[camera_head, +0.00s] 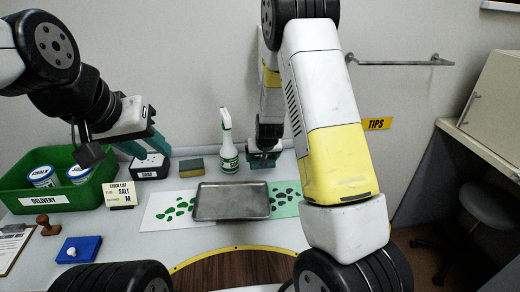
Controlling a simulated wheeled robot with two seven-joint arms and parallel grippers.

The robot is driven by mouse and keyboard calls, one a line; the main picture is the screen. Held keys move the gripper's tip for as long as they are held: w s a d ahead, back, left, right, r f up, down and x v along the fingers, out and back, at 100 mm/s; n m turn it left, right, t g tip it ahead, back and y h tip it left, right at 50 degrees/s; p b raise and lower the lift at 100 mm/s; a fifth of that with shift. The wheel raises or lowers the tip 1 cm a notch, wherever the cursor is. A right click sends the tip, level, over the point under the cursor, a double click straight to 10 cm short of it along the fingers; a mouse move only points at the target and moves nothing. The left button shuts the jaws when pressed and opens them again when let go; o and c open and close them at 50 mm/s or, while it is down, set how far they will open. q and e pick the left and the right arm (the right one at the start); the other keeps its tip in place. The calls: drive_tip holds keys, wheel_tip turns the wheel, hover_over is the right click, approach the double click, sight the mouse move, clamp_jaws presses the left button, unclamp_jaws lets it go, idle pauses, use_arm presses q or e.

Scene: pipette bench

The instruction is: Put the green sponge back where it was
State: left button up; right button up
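A small sponge (192,167), green with a yellowish-brown part, lies at the back of the bench, left of the spray bottle. My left gripper (146,149) hangs over the back left of the bench, left of the sponge and apart from it. Its teal fingers are seen side-on, so their opening is unclear. My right gripper (263,160) is low at the back of the bench, right of the spray bottle and partly hidden by its own arm. I cannot tell whether it holds anything.
A white spray bottle (228,150) stands upright between the sponge and my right gripper. A metal tray (232,201) lies on a mat with green and dark spots. A green delivery bin (62,195), a stock-list card (119,195) and a blue block (79,249) are left.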

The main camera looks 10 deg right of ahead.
drive_tip(key=w, duration=0.1)
drive_tip(key=w+d, duration=0.1)
drive_tip(key=w, duration=0.1)
drive_tip(key=shift+w+d+f, duration=0.25)
drive_tip(key=shift+w+d, duration=0.15)
drive_tip(key=f, duration=0.3)
drive_tip(key=shift+w+d, duration=0.3)
drive_tip(key=shift+w, duration=0.1)
drive_tip(key=shift+f, duration=0.25)
drive_tip(key=shift+f, duration=0.2)
drive_tip(key=o, duration=1.3)
